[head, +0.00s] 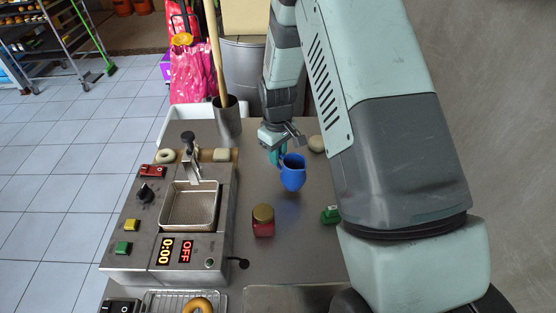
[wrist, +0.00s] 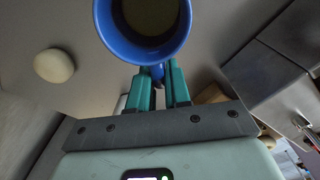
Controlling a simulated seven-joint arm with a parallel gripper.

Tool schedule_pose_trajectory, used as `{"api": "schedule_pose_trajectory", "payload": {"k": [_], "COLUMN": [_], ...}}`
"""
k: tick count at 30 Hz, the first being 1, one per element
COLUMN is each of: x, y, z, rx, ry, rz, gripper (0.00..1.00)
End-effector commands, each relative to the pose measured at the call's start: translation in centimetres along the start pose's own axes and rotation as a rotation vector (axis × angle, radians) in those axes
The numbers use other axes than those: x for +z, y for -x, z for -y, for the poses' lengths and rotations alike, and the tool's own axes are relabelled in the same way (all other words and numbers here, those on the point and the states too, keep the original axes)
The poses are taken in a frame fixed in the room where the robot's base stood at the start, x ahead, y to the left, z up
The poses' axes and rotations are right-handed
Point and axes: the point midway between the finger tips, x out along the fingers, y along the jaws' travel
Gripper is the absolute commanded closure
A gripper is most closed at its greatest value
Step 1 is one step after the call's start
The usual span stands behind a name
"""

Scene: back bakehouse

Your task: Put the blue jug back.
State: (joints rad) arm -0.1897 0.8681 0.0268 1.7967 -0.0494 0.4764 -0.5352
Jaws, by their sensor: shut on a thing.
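The blue jug (head: 293,174) is near the middle of the steel table in the head view. It looks upright, and the wrist view shows its round open mouth and dark inside (wrist: 150,22). My gripper (head: 279,155) is at the jug's far left side. In the wrist view my gripper's two green fingers (wrist: 160,88) are shut on the jug's handle, just below the rim. The head view does not clearly show whether the jug's base touches the table.
A fryer (head: 172,222) with a basket stands left of the jug. A red jar with a gold lid (head: 263,222) and a green item (head: 330,215) are nearer the front. A pale round ball (head: 317,143) lies behind the jug, and a dark holder (head: 227,122) stands at the back.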

Motion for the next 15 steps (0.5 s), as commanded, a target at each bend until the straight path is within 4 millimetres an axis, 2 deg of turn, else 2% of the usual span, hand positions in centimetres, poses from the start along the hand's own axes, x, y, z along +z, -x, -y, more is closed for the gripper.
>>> {"api": "schedule_pose_trajectory", "payload": {"k": [3,5,15], "x": [0.1,0.0,0.0], "y": [-1.9,-2.4,-2.7], "z": [0.1,0.0,0.0], "rx": [-0.002,-0.001,0.000], "ry": [0.001,0.001,0.001], "rz": [0.003,0.002,0.001], "gripper": [1.00,1.00,1.00]}}
